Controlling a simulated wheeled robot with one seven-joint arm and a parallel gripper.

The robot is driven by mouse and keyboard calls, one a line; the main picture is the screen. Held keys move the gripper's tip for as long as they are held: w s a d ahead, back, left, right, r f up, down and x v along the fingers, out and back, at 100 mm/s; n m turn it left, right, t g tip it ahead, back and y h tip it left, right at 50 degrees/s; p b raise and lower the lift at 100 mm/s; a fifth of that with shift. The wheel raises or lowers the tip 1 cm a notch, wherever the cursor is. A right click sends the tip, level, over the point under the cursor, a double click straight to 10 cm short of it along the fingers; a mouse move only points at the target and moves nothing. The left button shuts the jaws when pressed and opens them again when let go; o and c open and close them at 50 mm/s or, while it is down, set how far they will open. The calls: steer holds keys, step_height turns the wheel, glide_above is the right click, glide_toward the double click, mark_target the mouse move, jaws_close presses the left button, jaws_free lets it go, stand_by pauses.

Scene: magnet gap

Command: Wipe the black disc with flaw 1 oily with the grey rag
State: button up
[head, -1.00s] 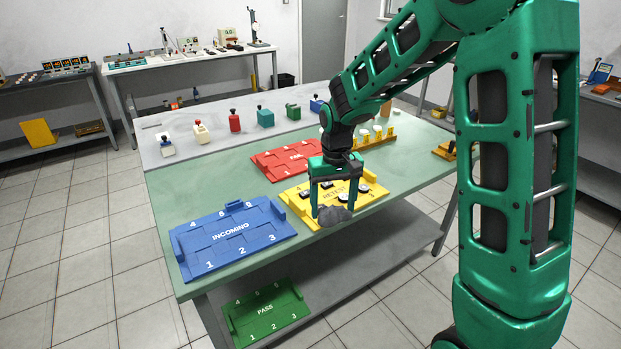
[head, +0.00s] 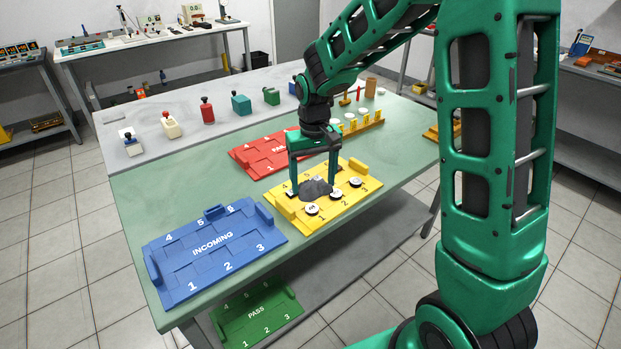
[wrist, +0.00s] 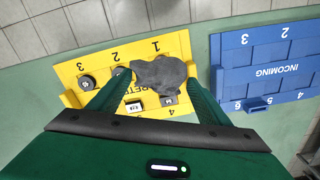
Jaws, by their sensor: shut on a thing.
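The grey rag (head: 317,187) is a dark crumpled lump between the fingers of my gripper (head: 313,183), over the left part of the yellow RETEST tray (head: 300,224). In the wrist view the rag (wrist: 160,76) hangs between the fingertips and hides part of the tray around slots 1 and 4. I cannot tell whether the rag touches a disc.
The blue INCOMING tray (head: 178,290) looks empty at the table's left. The red FAIL tray (head: 243,160) lies behind the yellow one. The green PASS tray (head: 264,325) is on a lower shelf. Several coloured fixtures, including a red one (head: 207,111), stand along the back.

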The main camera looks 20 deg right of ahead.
mark_target(317, 194)
steer(key=shift+a, duration=0.25)
steer(key=shift+f, duration=0.35)
steer(key=shift+s+f, duration=0.1)
steer(key=shift+f, duration=2.15)
steer(key=shift+f, duration=0.15)
steer(key=shift+a, duration=0.1)
steer(key=shift+a, duration=0.6)
steer(key=shift+d, duration=0.2)
steer(key=shift+d, duration=1.25)
